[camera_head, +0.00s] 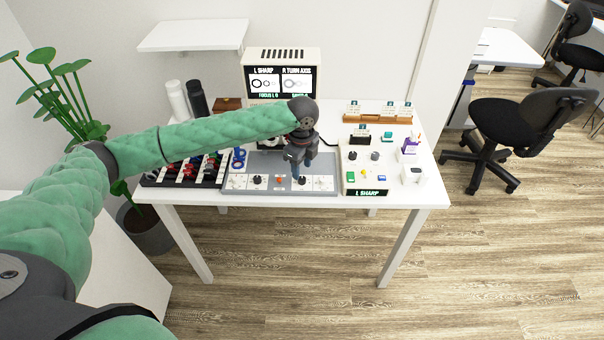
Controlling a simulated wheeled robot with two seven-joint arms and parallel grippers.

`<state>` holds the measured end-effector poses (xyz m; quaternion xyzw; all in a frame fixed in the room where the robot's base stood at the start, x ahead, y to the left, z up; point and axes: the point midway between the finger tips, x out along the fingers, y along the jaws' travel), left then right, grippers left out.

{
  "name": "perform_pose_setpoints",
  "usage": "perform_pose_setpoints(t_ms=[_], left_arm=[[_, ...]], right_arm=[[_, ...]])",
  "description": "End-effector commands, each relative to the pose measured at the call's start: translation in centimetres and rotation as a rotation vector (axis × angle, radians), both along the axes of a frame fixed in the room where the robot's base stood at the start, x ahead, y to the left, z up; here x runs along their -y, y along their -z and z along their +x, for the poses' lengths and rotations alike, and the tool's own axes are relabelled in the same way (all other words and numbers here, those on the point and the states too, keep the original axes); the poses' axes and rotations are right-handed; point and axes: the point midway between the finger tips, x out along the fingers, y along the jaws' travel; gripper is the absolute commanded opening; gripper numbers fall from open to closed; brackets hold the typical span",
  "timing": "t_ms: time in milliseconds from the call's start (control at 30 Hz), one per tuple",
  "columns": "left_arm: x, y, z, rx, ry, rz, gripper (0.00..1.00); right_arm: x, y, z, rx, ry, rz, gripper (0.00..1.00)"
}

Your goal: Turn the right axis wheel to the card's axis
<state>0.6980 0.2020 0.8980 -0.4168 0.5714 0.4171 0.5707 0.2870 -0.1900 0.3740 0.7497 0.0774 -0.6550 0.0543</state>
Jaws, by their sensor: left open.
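My left gripper (298,166) reaches over the white table from the left. It is open and points down over the grey panel (270,160), just above and behind the panel's right black knob (302,180), which looks like the right axis wheel. I cannot tell whether the fingers touch anything. A matching left knob (257,180) sits on the same panel, with a small orange button (279,180) between them. The screen (282,80) behind reads "L SHARP" and "R TURN AXIS". Small cards stand in a wooden rack (378,118); their marks are too small to read. My right gripper is out of view.
A white control box (365,175) with knobs and coloured buttons shows "L SHARP". A black rack (185,172) with coloured pieces stands left of the panel. A purple item (409,147) is near the table's right end. A black bottle (197,98) stands at the back.

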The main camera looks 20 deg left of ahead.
Motion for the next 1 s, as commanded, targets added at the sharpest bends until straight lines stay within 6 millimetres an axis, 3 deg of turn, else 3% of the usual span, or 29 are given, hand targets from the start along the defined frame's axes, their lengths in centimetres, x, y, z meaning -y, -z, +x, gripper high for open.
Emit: perform_pose_setpoints(t_ms=[300,700,933,1000], left_arm=[[0.0,3.7,0.0,-0.001,0.0,0.001,0.45],[0.0,4.5,0.0,0.001,0.0,0.001,0.45],[0.0,4.5,0.0,0.001,0.0,0.001,0.0],[0.0,4.5,0.0,0.001,0.0,0.001,0.0]], right_arm=[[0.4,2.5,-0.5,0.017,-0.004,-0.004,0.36],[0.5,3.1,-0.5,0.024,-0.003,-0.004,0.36],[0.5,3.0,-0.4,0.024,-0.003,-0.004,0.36],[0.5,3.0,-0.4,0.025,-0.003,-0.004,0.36]])
